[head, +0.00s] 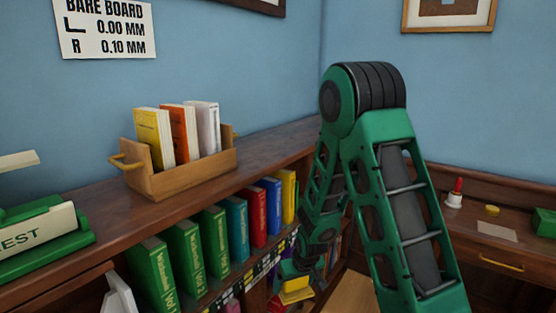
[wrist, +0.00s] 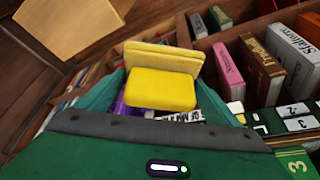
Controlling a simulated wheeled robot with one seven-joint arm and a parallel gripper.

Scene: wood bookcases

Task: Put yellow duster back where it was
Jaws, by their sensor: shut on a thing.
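The yellow duster (wrist: 161,89) is a yellow block with a paler tan layer along its far side. It sits between the green fingers of my gripper (wrist: 158,98), which is shut on it, in the middle of the wrist view. In the head view the duster (head: 297,295) shows as a small yellow patch low beside the bookcase, just below my gripper (head: 290,273). My green arm hides part of the shelves there. In the wrist view, the duster is in front of shelf compartments with books; I cannot tell whether it touches anything below.
A wooden tray (head: 185,178) with three books stands on the bookcase top. Green volumes (head: 150,275) and other coloured books line the shelf below. In the wrist view, a pink book (wrist: 228,70) and brown book (wrist: 262,66) stand right of the duster. A desk (head: 520,255) is at right.

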